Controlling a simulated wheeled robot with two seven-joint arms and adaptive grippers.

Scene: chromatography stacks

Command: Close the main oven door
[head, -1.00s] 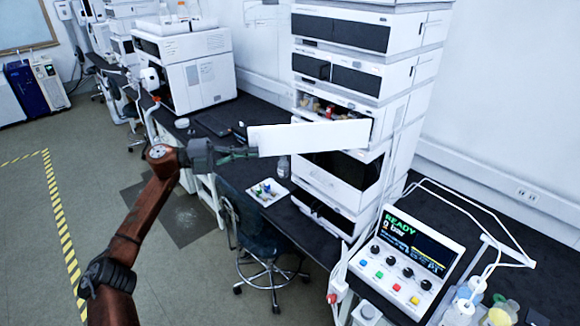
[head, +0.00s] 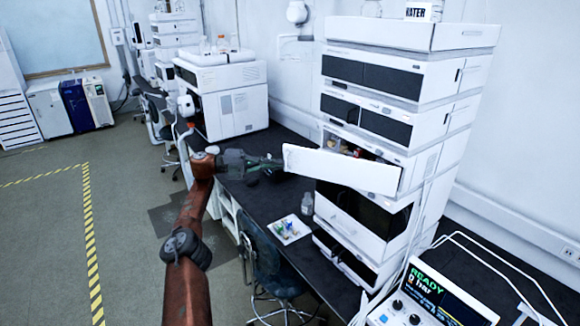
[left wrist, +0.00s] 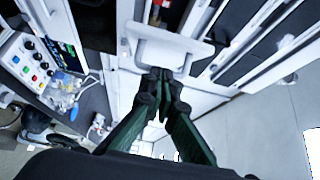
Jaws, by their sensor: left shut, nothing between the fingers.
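The oven door (head: 340,171) is a long white panel that stands open from the middle of the tall instrument stack (head: 408,65). It sticks out to the left in the head view, joined to the stack at its right end. Behind it is the open compartment with small coloured items (head: 350,150), partly hidden. My left gripper (head: 279,163) is shut and empty, its tips close to the door's free left edge. In the left wrist view the shut fingertips (left wrist: 163,74) are at a white panel (left wrist: 172,52); contact cannot be told. My right gripper is not in view.
A black bench (head: 262,200) runs beneath the stack, with a small white tray (head: 288,229) and a bottle (head: 307,204) on it. A chair (head: 272,262) stands before the bench. A control box (head: 425,295) is at lower right. Open floor lies left.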

